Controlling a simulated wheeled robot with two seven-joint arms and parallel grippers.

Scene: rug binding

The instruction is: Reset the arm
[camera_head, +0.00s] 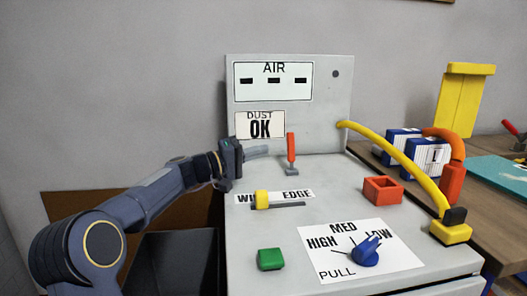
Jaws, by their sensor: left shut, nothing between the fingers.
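My left arm comes in from the left and reaches over the light grey machine (310,180). Its gripper (268,150) is shut and empty, with the fingers pointing right. The fingertips lie just left of the upright red lever (291,148); I cannot tell whether they touch it. My right gripper is not in view.
The machine top holds a yellow slider (262,199), a green button (270,259), a blue knob (366,250) and a red square frame (383,190). A yellow hose (398,158) arches along the right side. A wooden table (480,215) with blue-and-white striped items (428,157) stands right.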

